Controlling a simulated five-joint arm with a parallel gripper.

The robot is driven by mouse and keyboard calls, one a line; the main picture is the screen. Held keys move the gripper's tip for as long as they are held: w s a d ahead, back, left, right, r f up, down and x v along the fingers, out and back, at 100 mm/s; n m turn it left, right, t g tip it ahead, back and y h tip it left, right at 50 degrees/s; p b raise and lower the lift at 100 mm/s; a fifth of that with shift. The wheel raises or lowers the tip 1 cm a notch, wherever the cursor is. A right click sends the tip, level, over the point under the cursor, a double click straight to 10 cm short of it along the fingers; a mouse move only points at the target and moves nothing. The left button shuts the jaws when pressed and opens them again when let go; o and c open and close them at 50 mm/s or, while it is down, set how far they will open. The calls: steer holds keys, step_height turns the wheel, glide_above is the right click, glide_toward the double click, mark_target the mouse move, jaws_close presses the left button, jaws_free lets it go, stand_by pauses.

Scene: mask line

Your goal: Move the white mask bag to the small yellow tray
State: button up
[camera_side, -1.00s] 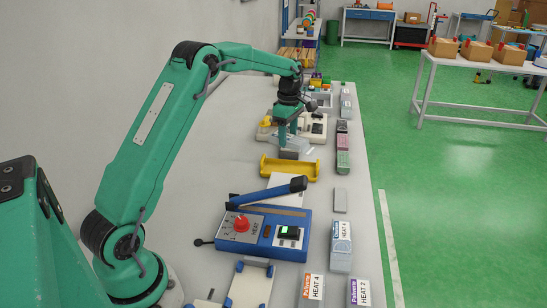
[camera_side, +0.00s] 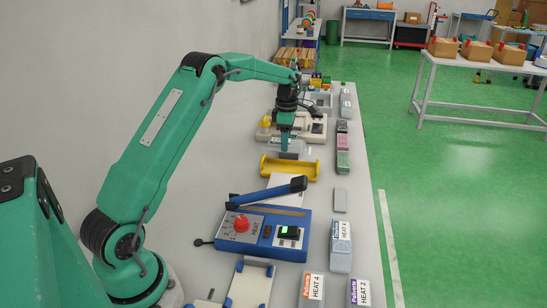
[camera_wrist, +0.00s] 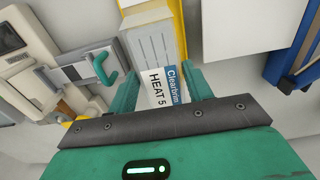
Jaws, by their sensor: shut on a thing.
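My gripper (camera_side: 288,149) is shut on the white mask bag, low over the bench behind the yellow tray in the side view. In the wrist view the bag (camera_wrist: 152,45) shows pale ribbed contents and a "Clearbrim HEAT 5" label between the fingers (camera_wrist: 172,90). In the side view, only a clear and grey part of the bag shows around the fingertips. The small yellow tray (camera_side: 290,175) is just in front of the gripper and looks empty. A yellow strip of it (camera_wrist: 179,32) runs beside the bag in the wrist view. Their height difference is unclear.
A blue heat sealer (camera_side: 263,231) with a raised lever stands in front of the tray. Beige machines (camera_side: 312,126) stand behind. Dark and pink packs (camera_side: 343,161) and labelled packs (camera_side: 341,240) line the right bench edge.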

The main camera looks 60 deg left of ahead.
steer(key=shift+f, duration=3.15)
steer(key=shift+f, duration=0.3)
steer(key=o, duration=1.1)
steer(key=shift+c, duration=0.2)
steer(key=shift+r, duration=1.15)
steer(key=shift+r, duration=2.9)
steer(key=shift+d+r, duration=0.1)
